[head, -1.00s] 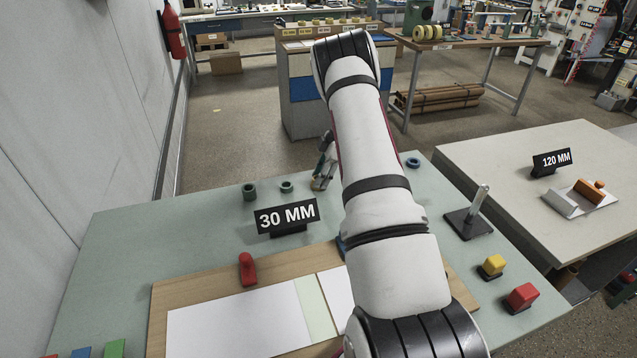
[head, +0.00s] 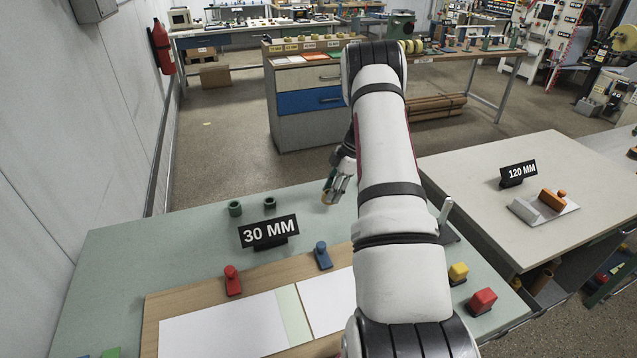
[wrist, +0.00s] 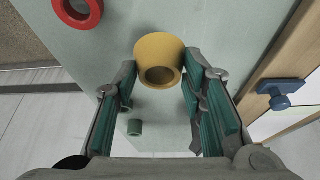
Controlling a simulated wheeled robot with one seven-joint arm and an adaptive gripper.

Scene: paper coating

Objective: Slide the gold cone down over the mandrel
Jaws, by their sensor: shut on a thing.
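The gold cone (wrist: 157,50) is a short hollow piece whose round opening faces the wrist camera. My gripper (wrist: 158,80) is shut on it, with a green-padded finger at each side. In the head view my gripper (head: 334,190) is above the far part of the green table, with only a small bit of the cone showing. The mandrel (head: 445,212) is an upright metal rod on a dark square base, right of my arm and partly hidden by it. The cone is apart from the mandrel, to its left.
Two green rings (head: 235,208) stand behind the 30 MM sign (head: 268,232). A red ring (wrist: 77,12) shows in the wrist view. A board with red and blue (head: 323,256) knobbed pieces lies in front. Yellow (head: 458,273) and red (head: 482,301) blocks sit at right.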

